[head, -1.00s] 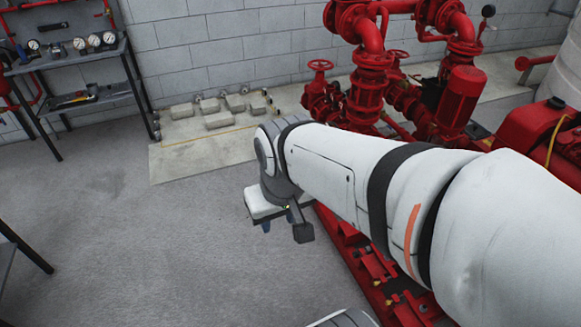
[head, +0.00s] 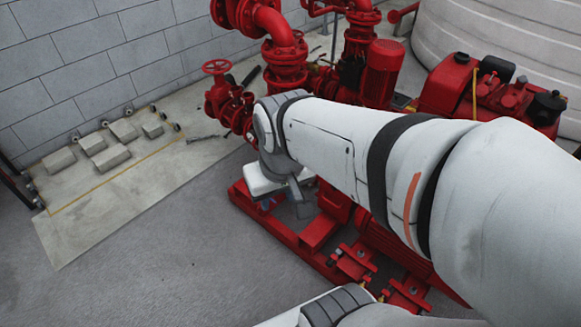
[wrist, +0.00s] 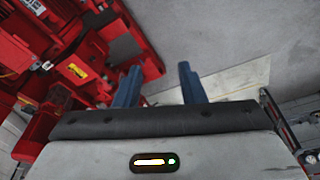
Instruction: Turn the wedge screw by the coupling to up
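My gripper (wrist: 159,82) shows in the wrist view with two blue fingers apart and nothing between them. In the head view the gripper (head: 268,201) hangs under the wrist above the red base frame (head: 268,222), mostly hidden by the wrist. Small metal screws (head: 338,252) sit on red brackets along the frame; I cannot tell which one is the wedge screw. The coupling is not clearly seen; my arm covers much of the frame. The wrist view shows red machinery (wrist: 105,55) at upper left with a yellow label (wrist: 77,70).
A red pump with pipes and a handwheel valve (head: 216,67) stands behind the arm. Several concrete blocks (head: 112,157) lie on the pale floor slab at left. A red engine (head: 450,82) and a large white tank (head: 520,40) are at right. The grey floor in front is clear.

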